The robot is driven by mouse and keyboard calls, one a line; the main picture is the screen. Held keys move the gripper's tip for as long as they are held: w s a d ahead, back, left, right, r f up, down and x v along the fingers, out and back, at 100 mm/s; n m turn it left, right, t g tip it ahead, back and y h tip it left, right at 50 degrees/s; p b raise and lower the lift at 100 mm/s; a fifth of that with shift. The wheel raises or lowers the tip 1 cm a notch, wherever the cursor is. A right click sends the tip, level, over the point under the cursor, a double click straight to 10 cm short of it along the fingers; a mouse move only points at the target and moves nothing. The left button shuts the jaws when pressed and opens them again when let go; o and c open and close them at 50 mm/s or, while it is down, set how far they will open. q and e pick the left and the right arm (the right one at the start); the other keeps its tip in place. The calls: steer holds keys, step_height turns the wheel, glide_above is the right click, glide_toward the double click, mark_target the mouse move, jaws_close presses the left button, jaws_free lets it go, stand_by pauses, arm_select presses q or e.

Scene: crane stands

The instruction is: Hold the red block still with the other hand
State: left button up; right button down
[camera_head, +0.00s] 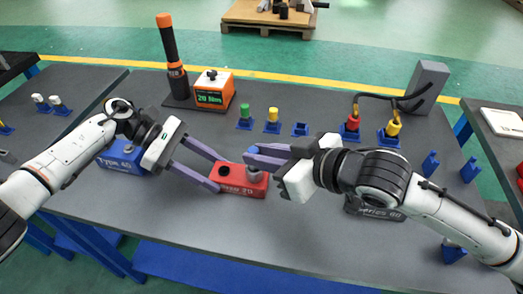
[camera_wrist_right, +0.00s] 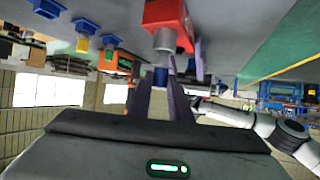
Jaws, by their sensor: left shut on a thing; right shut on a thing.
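The red block (camera_head: 228,187) lies on the grey table in front of me, with a grey cylinder on its right part. My left gripper (camera_head: 220,173) comes from the left and is shut on the red block, one finger on its far side and one on its near side. My right gripper (camera_head: 252,156) is just above the block's right part, fingers pointing left, shut on a small blue piece (camera_wrist_right: 160,76). In the right wrist view the red block (camera_wrist_right: 166,14) and its grey cylinder are right ahead of that piece. The fingers hide most of the piece.
A blue block (camera_head: 118,159) is left, under my left arm. A dark block (camera_head: 375,211) is under my right arm. Behind are an orange box (camera_head: 213,88), a black screwdriver (camera_head: 171,50), green and yellow pegs (camera_head: 272,115) in blue holders, and cabled connectors (camera_head: 390,130).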

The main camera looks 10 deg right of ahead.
steer(key=shift+f, duration=1.05)
steer(key=shift+f, duration=0.15)
steer(key=c, duration=1.5)
jaws_free()
steer(key=shift+c, duration=0.2)
steer(key=shift+v, duration=2.55)
arm_select(q)
steer(key=o, duration=1.3)
arm_select(e)
step_height(320, 180, up, 10)
